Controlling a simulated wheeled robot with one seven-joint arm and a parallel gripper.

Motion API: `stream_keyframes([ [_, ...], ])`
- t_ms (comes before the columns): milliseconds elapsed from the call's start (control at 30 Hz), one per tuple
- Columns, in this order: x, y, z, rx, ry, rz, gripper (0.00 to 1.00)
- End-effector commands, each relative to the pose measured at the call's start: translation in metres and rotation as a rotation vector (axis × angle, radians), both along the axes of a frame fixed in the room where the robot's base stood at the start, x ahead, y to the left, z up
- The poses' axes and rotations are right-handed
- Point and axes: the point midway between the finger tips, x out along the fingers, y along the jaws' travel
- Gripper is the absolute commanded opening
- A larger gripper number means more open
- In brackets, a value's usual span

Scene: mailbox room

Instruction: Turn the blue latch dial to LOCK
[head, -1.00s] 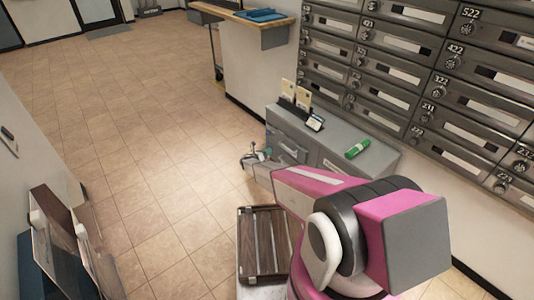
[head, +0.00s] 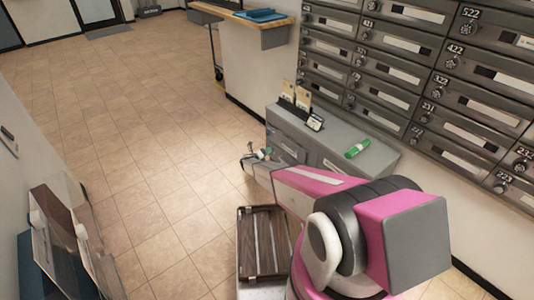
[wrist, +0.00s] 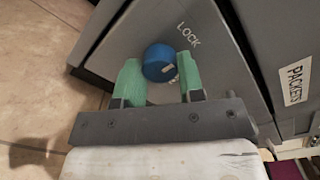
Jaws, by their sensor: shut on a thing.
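In the wrist view, the round blue latch dial (wrist: 157,61) is on a grey cabinet front (wrist: 112,45). A small pale mark shows near its lower right edge. The word LOCK (wrist: 188,34) is printed above and to the right of the dial. My gripper (wrist: 160,73) has its two green fingers on either side of the dial and is shut on it. In the head view my gripper (head: 258,154) is at the front of the low grey cabinet (head: 345,165); the dial is too small there to make out.
A green object (head: 357,149) and a card holder (head: 297,108) stand on the cabinet top. Mailboxes (head: 420,75) cover the wall behind. A dark slatted thing (head: 262,245) is below my arm. The tiled floor (head: 140,120) to the left is open. A PACKETS label (wrist: 296,84) is at the right.

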Motion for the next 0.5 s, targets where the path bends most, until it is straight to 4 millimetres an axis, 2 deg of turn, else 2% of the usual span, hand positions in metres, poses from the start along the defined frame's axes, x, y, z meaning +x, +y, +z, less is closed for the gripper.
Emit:
stream_keyframes([
  [267, 0.0004, 0.0003, -0.0002, -0.001, 0.002, 0.001, 0.12],
  [300, 0.0004, 0.0003, -0.0003, -0.001, 0.002, 0.001, 0.48],
  [333, 0.0004, 0.0003, -0.0002, -0.001, 0.002, 0.001, 0.58],
  [367, 0.0004, 0.0003, -0.0002, -0.001, 0.002, 0.001, 0.61],
  [500, 0.0002, 0.0002, -0.0001, -0.001, 0.001, 0.001, 0.61],
])
